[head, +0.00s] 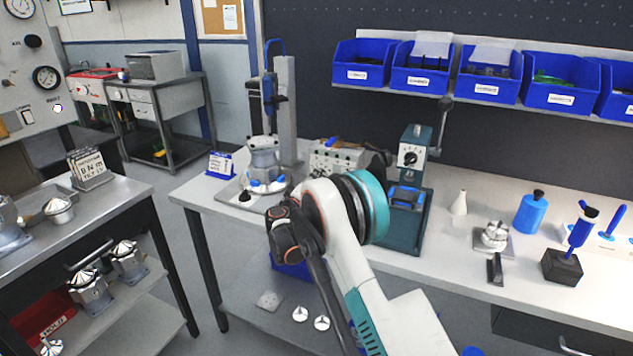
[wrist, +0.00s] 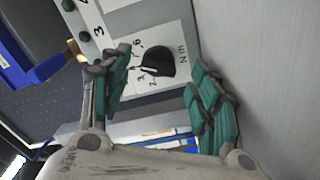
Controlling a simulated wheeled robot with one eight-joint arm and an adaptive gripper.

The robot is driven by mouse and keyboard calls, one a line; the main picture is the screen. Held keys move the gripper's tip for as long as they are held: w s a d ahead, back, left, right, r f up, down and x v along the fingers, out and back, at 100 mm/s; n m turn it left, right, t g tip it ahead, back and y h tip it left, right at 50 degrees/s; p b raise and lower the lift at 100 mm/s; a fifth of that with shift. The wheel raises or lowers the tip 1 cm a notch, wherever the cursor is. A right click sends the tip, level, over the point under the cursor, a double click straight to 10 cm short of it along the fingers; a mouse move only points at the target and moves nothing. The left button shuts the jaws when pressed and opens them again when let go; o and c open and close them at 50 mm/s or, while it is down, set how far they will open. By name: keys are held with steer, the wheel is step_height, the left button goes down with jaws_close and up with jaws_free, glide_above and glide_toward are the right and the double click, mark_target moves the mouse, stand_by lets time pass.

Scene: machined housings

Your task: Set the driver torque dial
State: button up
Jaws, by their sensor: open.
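The black torque dial (wrist: 158,62) sits on a white scale plate marked with small numbers and "N m" in the wrist view. A light mark on the dial faces left, near the 3; the exact setting is too small to read. My gripper (wrist: 158,92) is open, with one finger to the left of the dial and one to the right, apart from it. In the head view my arm hides the gripper. There, a light box with knobs (head: 335,158) stands behind my arm. The blue driver (head: 268,90) hangs on a grey column.
A sign on the left table (head: 90,168) appears to read "8 N m". A teal press (head: 411,157) with its own black knob stands right of my arm. Blue bins (head: 490,72) line the shelf above. A white bottle (head: 459,203) and blue container (head: 530,212) stand on the bench.

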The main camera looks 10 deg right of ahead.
steer(key=v, duration=0.9)
steer(key=shift+s+a, duration=0.2)
steer(key=shift+s, duration=0.1)
steer(key=shift+d+r, duration=0.2)
steer(key=shift+r, duration=0.1)
steer(key=s+d+r+m+g+y, duration=0.1)
steer(key=s+d+r+g+y, duration=0.15)
steer(key=s+d+r, duration=0.55)
steer(key=s+d+r+m+g+y, duration=0.1)
steer(key=s+d+r+m+g, duration=0.15)
steer(key=s+r, duration=0.6)
steer(key=s+a+f+y, duration=0.1)
steer(key=s+f+y, duration=0.1)
steer(key=s, duration=0.9)
steer(key=s+a+f+m+g+y, duration=0.1)
steer(key=s+f+y, duration=0.1)
steer(key=s, duration=0.9)
steer(key=s+a+f+g+y, duration=0.1)
steer(key=s+a+f+y, duration=0.1)
steer(key=s, duration=1)
steer(key=shift+y, duration=0.55)
